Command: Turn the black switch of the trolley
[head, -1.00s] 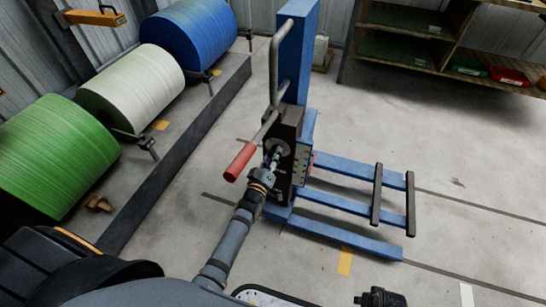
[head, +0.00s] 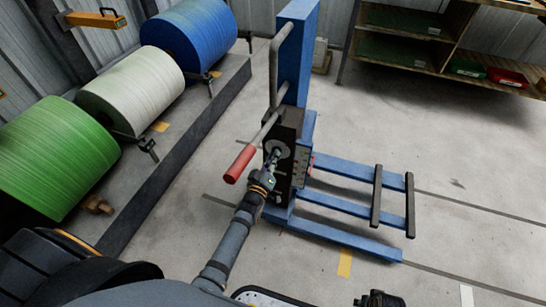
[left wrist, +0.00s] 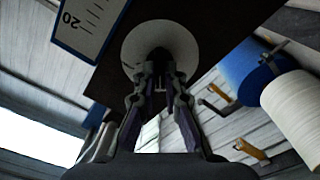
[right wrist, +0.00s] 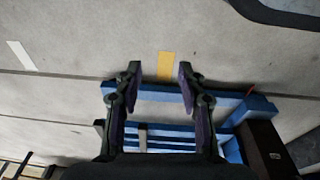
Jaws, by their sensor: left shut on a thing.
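The blue trolley (head: 296,60) stands on the floor in the middle of the head view. Its dark control box (head: 283,126) faces my left arm. My left gripper (head: 275,160) is at the round grey dial plate (left wrist: 148,42) on this box. In the left wrist view, its fingers (left wrist: 160,80) close around the small black switch (left wrist: 159,55) at the plate's middle. The fingers hide much of the switch, so its angle is unclear. My right gripper (right wrist: 160,70) is open and empty above the trolley's blue forks. Only its top shows at the head view's bottom edge.
The trolley's red-ended lever (head: 241,163) sticks out just above my left gripper. Green (head: 50,155), white (head: 130,90) and blue (head: 190,38) rolls lie along the left. A shelf (head: 440,50) stands at the back right. The floor right of the forks is clear.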

